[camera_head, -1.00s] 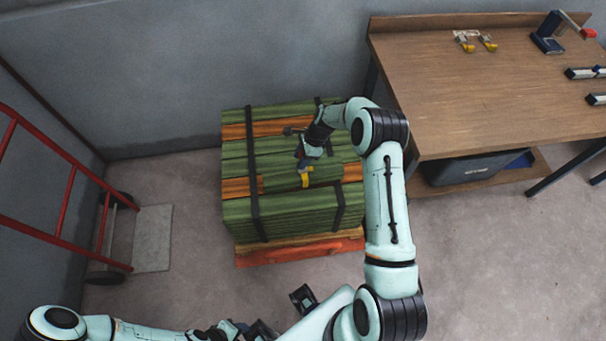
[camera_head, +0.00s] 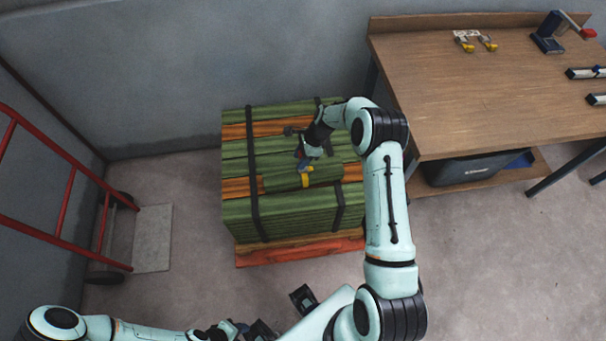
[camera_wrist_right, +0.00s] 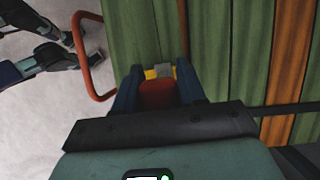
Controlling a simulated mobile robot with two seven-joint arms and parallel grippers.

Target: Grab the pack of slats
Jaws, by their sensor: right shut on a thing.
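The pack of slats is a green bundle (camera_head: 328,172) lying on top of a large strapped stack of green and orange slats (camera_head: 285,215). My right gripper (camera_head: 304,160) reaches over the stack from the right. In the right wrist view its dark blue fingers (camera_wrist_right: 157,92) are on either side of the red handle (camera_wrist_right: 157,94), with yellow and grey parts just beyond. My left gripper (camera_head: 250,330) is at the bottom edge, away from the stack, partly cut off; its opening is unclear.
A wooden workbench (camera_head: 470,100) stands at the right, with yellow clamps (camera_head: 476,44) on it and a black bin (camera_head: 470,170) below. A red hand truck (camera_head: 65,200) stands at the left.

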